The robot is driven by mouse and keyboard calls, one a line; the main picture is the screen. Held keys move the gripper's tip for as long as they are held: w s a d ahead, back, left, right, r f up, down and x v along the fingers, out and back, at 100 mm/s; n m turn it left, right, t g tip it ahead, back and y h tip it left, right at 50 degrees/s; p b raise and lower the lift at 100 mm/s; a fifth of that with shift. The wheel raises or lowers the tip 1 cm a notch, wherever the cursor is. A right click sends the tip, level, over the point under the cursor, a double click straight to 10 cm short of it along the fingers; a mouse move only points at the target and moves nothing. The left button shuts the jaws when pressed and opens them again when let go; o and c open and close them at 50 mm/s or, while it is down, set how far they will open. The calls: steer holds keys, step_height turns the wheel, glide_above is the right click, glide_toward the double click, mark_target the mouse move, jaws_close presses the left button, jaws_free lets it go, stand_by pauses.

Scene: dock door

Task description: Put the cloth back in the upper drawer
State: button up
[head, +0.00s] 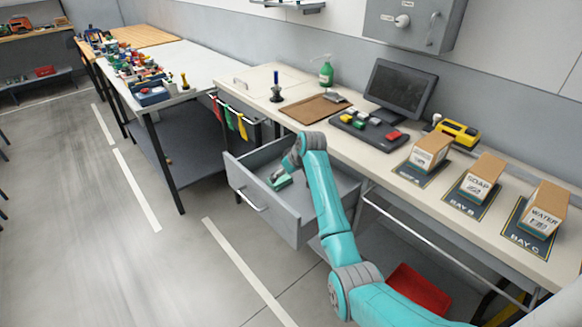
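The drawer (268,212) under the light worktop is pulled open, with its handle on the front. My arm reaches over it, and my gripper (279,178) is inside or just above the drawer at its left part, small and partly hidden by my wrist. A small green item (282,182), perhaps the cloth, is right at my gripper. I cannot tell whether it is held or lies on the drawer floor. Whether the fingers are open or shut does not show. My forearm hides the drawer's right part.
Red, green and yellow strips (229,117) hang left of the drawer. On the worktop are a brown tray (315,108), a monitor (399,88), a green bottle (326,74) and boxes, including the soap box (481,179). A red object (420,289) is below. The floor at left is clear.

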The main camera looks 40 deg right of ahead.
steer(key=v, duration=0.7)
steer(key=shift+s+r, duration=0.2)
steer(key=shift+r, duration=0.05)
